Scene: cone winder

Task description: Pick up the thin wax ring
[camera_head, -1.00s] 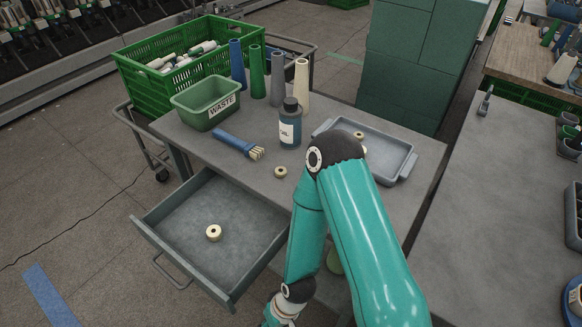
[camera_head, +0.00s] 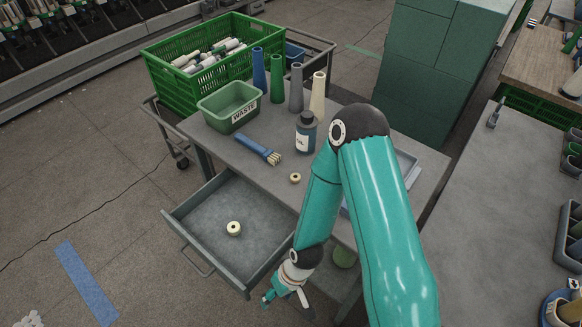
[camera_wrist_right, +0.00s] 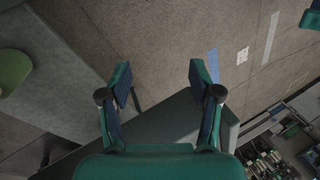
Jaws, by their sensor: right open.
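Cream wax rings show in the head view. One ring (camera_head: 233,229) lies in the open drawer, and another ring (camera_head: 295,178) lies on the cart top near its front edge. I cannot tell for sure which is the thin one. My right gripper (camera_head: 287,304) is open and empty, below and right of the drawer's front corner, apart from both rings. In the right wrist view its open fingers (camera_wrist_right: 160,84) have nothing between them, and no ring shows there. A grey tray (camera_head: 408,168) is mostly hidden behind my right arm. My left gripper is out of view.
The drawer (camera_head: 192,251) sticks out from the cart. On top are a green waste bin (camera_head: 229,106), a blue-handled brush (camera_head: 258,149), a dark bottle (camera_head: 306,132) and several upright cones (camera_head: 277,79). A green crate (camera_head: 178,91) stands behind. Another grey table (camera_head: 480,200) is at right.

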